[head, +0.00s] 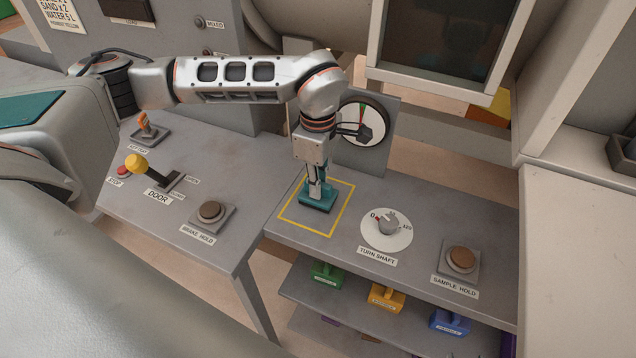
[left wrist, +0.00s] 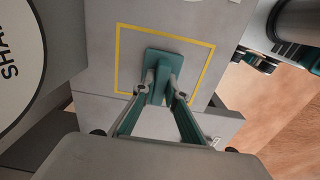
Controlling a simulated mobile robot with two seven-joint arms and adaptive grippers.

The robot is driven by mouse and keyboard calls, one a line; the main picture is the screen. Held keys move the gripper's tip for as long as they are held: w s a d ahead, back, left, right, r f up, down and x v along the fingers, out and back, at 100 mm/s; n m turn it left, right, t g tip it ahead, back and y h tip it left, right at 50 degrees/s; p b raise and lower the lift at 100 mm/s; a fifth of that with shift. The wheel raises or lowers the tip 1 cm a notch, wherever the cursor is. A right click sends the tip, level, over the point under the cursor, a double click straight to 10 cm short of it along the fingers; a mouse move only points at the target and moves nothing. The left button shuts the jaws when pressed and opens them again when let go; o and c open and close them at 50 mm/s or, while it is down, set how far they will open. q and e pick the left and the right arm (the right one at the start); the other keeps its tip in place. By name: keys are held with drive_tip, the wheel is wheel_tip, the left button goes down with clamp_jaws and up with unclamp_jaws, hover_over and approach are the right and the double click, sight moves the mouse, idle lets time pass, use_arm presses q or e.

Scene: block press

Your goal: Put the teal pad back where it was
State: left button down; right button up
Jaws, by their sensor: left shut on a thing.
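The teal pad (head: 316,204) is in the yellow-outlined square (head: 295,222) on the right-hand bench top. I cannot tell whether it touches the surface or is just above it. My left gripper (head: 317,190) points down from above and is shut on the pad's upright handle. In the left wrist view, the fingertips (left wrist: 164,92) close on the handle from both sides, and the teal pad's flat base (left wrist: 176,57) shows beyond them, inside the yellow outline (left wrist: 209,68). My right gripper is not in view.
A turn shaft knob (head: 388,224) and a sample hold button (head: 461,260) are to the right on the bench. Below, a shelf (head: 300,286) holds a green pad (head: 325,275), an orange pad (head: 386,298) and a blue pad (head: 450,322). A dial (head: 362,124) stands behind.

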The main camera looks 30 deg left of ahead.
use_arm(q)
drive_tip(key=shift+f, duration=0.2)
drive_tip(key=c, duration=2)
unclamp_jaws()
drive_tip(key=shift+c, duration=0.2)
drive_tip(key=shift+r, duration=0.1)
wheel_tip(320, 180, up, 12)
drive_tip(key=shift+b, duration=0.3)
drive_tip(key=shift+r, duration=0.1)
